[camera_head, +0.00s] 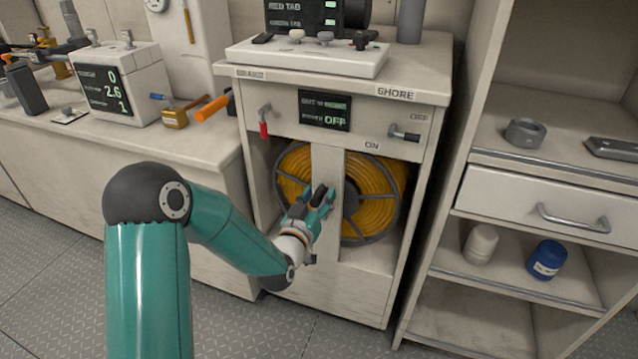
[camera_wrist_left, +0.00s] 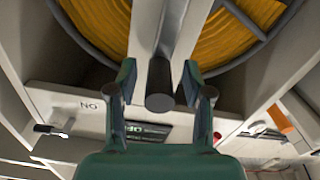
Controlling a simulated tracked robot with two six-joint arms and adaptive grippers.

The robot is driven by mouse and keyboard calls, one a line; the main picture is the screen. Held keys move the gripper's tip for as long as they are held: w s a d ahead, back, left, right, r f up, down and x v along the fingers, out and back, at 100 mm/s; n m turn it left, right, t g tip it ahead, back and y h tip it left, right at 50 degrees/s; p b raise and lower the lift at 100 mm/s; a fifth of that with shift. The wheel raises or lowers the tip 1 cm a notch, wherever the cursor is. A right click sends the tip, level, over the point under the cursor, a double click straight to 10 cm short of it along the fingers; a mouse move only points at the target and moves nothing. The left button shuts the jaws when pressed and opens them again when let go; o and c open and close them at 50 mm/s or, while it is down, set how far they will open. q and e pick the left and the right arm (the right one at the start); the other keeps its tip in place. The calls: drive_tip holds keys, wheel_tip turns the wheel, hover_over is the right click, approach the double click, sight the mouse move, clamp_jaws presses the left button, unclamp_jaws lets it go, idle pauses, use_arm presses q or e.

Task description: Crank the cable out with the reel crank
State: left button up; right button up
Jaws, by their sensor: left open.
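The orange cable (camera_head: 372,195) is wound on a dark-rimmed reel (camera_head: 390,225) inside the cabinet, behind a pale upright post (camera_head: 327,160). My left gripper (camera_head: 320,197) is in front of the post, with its fingers pointing toward the reel. In the left wrist view, the open left gripper (camera_wrist_left: 159,82) has a finger on either side of the reel crank's dark round handle (camera_wrist_left: 160,98). The handle appears apart from both fingers. A grey crank bar (camera_wrist_left: 170,30) runs up behind it. In the head view, the gripper largely hides the crank. My right gripper is not seen.
The cabinet front has a red-tipped lever (camera_head: 264,127), a display (camera_head: 324,110) reading power OFF, and a black-handled switch (camera_head: 405,134) near the ON label. Shelves (camera_head: 530,285) stand close on the right. A workbench (camera_head: 190,145) with tools lies left.

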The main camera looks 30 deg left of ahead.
use_arm(q)
drive_tip(key=shift+x, duration=0.9)
drive_tip(key=shift+c, duration=0.2)
clamp_jaws()
